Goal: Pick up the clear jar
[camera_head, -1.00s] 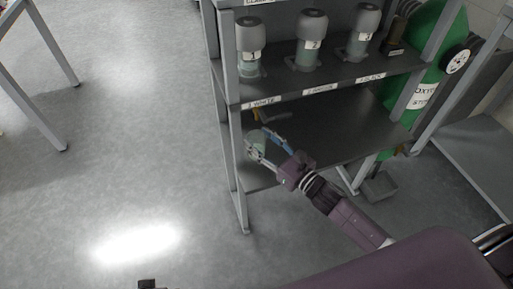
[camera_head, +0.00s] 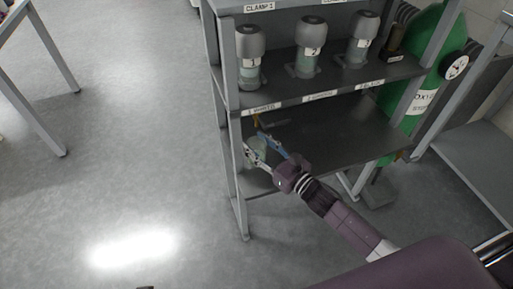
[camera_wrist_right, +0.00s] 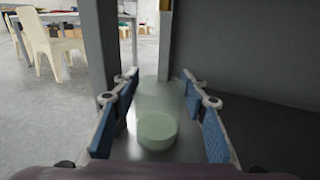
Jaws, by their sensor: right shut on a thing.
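The clear jar (camera_wrist_right: 158,112) stands upright between the two blue-padded fingers of my right gripper (camera_wrist_right: 160,112) in the right wrist view. It is see-through, with a pale green layer at its bottom. In the head view the jar (camera_head: 254,158) is small and partly covered by the fingers, at the left end of the lower shelf. My right gripper (camera_head: 262,147) reaches in from the right and is shut on the jar. The wrist view is too hazy to show the finger contact clearly. My left gripper is not recognisable in either view.
The lower shelf (camera_head: 335,135) is bare to the right of the jar. A grey rack post (camera_head: 236,175) stands close on its left. Several grey-capped canisters (camera_head: 310,45) stand on the shelf above. A green cylinder (camera_head: 425,75) is at the right. Floor at left is open.

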